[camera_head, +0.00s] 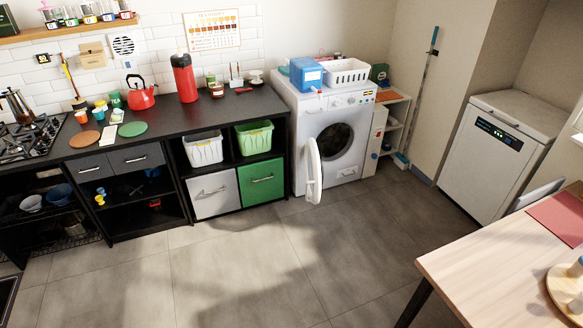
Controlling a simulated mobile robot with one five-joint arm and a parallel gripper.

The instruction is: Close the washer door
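The white front-loading washer (361,104) stands against the back wall, right of the black counter. Its round door (314,171) is open. The door is hinged on the left side of the dark drum opening (334,142) and swings out toward the room, seen nearly edge-on. The drum looks dark inside, and its contents cannot be made out. My gripper is not in view.
Grey floor tiles (235,260) are clear in front of the washer. A wooden table (480,275) fills the lower right corner. A white shelf and a mop (418,98) stand right of the washer. The counter (160,125) is at left.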

